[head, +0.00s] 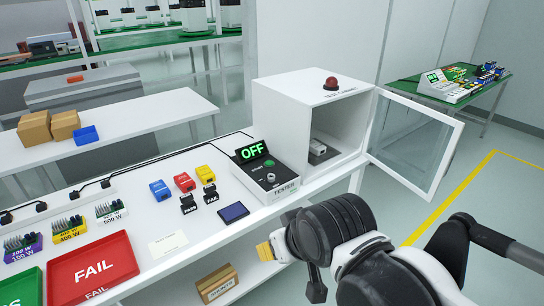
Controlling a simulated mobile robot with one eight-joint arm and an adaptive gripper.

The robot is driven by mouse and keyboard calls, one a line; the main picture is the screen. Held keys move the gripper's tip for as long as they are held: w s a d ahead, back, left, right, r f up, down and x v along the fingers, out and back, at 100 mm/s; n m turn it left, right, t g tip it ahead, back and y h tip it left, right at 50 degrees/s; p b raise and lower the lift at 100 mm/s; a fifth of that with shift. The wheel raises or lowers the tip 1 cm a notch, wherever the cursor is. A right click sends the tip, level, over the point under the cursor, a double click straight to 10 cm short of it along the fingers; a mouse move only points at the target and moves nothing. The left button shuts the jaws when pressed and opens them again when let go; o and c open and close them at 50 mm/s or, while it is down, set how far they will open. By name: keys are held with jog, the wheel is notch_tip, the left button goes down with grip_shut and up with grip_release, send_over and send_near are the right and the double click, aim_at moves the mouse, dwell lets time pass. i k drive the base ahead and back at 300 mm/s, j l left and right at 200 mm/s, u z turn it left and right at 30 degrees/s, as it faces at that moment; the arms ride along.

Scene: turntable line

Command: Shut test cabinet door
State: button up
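The test cabinet (272,108) is a white box with a red dome on top, standing on the white bench. Its door (415,142), a clear pane in a pale frame, stands wide open, swung out to the right. A small grey fixture (320,150) shows inside the cabinet. My arm (340,222) is at the lower middle, in front of the bench and below the door, apart from the door in the picture. My gripper's fingers cannot be clearly made out, so I cannot tell their opening.
A tester (270,178) reading OFF stands left of the cabinet. Small coloured blocks, a blue panel (233,212) and a red FAIL tray (92,272) lie further left. A green-topped table (440,82) stands behind the door. Floor with a yellow line (450,195) is clear at right.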

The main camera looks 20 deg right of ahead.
aim_at(450, 154)
jog(key=l+u, duration=0.1)
jog(key=l, duration=0.5)
jog(key=k+l+u, duration=0.15)
jog(key=l, duration=0.5)
jog(key=k+l+u, duration=0.1)
jog(key=l, duration=0.5)
jog(key=k+l+u, duration=0.1)
jog(key=l, duration=0.45)
jog(key=k+l+u, duration=0.1)
jog(key=k+l, duration=0.15)
jog(key=l, duration=0.35)
jog(key=k+l+u, duration=0.15)
jog(key=l, duration=0.4)
jog(key=k+l+u, duration=0.1)
jog(key=k+l, duration=0.15)
jog(key=l, duration=0.3)
jog(key=k+l+u, duration=0.1)
jog(key=k+l, duration=0.15)
jog(key=l, duration=0.3)
jog(key=i+z, duration=0.2)
jog(key=z, duration=0.25)
